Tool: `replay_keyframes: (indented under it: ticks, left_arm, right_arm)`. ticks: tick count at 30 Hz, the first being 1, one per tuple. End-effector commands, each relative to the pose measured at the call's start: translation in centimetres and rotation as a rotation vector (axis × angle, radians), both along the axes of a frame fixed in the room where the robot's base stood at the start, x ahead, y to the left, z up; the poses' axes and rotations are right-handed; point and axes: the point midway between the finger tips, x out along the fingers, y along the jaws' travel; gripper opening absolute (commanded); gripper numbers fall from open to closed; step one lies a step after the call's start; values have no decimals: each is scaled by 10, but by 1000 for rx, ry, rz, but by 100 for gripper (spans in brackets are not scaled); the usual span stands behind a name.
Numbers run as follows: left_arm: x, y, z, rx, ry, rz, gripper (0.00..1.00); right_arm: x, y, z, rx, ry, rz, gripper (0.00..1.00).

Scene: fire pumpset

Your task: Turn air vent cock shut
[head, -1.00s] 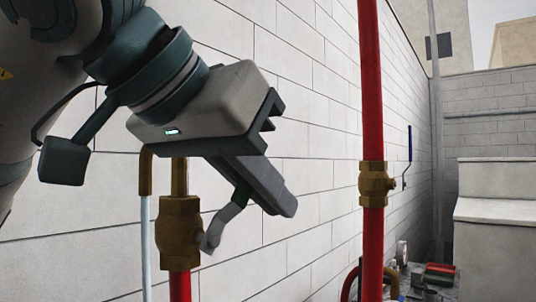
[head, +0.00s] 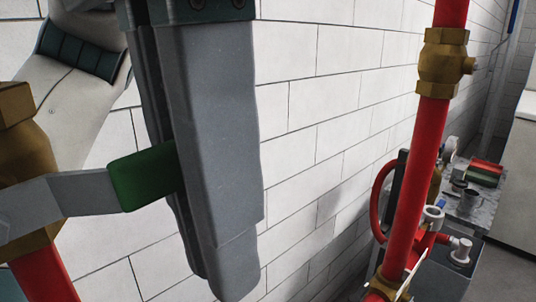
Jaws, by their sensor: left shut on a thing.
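The air vent cock is a brass valve body (head: 22,165) at the left edge, on a red pipe (head: 45,275). Its flat grey lever (head: 75,195) runs to the right, nearly level in the picture, and ends in a green grip (head: 143,177). My left gripper (head: 212,270) points down with its long grey fingers shut on the green grip. The finger nearer the camera hides the end of the grip. My right gripper is not in view.
A second red pipe (head: 415,185) with a brass valve (head: 442,63) stands to the right. Behind it is a bench (head: 484,203) with a mug and red and green items. A white block wall (head: 320,120) runs behind the gripper.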

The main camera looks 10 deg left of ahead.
Motion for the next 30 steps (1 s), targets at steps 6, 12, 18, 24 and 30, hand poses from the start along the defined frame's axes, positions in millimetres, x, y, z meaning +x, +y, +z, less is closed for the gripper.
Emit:
replay_keyframes:
  ticks: [6, 12, 18, 24, 30]
  left_arm:
    - [-11, 1, -7, 44, 56, -1, 0]
    - [-14, 2, -9, 55, 70, 0, 0]
    - [-14, 2, -9, 55, 71, 0, 0]
    - [-14, 2, -9, 55, 72, 0, 25]
    - [-14, 2, -8, 53, 71, 0, 25]
  right_arm:
    - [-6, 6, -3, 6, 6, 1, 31]
    - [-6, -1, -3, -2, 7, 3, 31]
    - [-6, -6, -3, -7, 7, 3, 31]
    - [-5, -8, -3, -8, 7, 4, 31]
    - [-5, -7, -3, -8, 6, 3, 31]
